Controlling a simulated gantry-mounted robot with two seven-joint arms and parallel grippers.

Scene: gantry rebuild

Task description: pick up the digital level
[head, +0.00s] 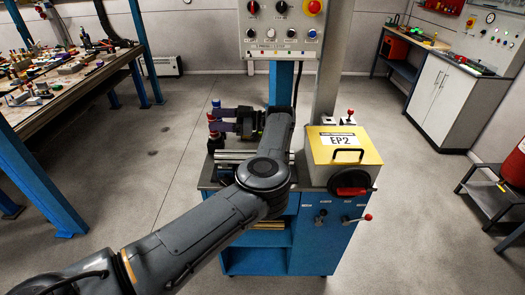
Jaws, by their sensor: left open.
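I cannot make out a digital level for certain in the head view; it may be hidden behind my arm or be too small to tell. My left arm comes in from the lower left and covers part of the blue machine stand (306,240). My left gripper (217,120) is open, with its fingers pointing left above the left end of the stand's top. Small red and blue knob-like tops show beside the fingertips. Nothing is clearly seen between the fingers. My right gripper is not in view.
A yellow-topped box marked EP2 (343,144) with a black handle stands on the right of the stand. A control panel (281,28) rises behind. A cluttered workbench (60,82) is at left, a white cabinet (444,98) at right. Floor between is clear.

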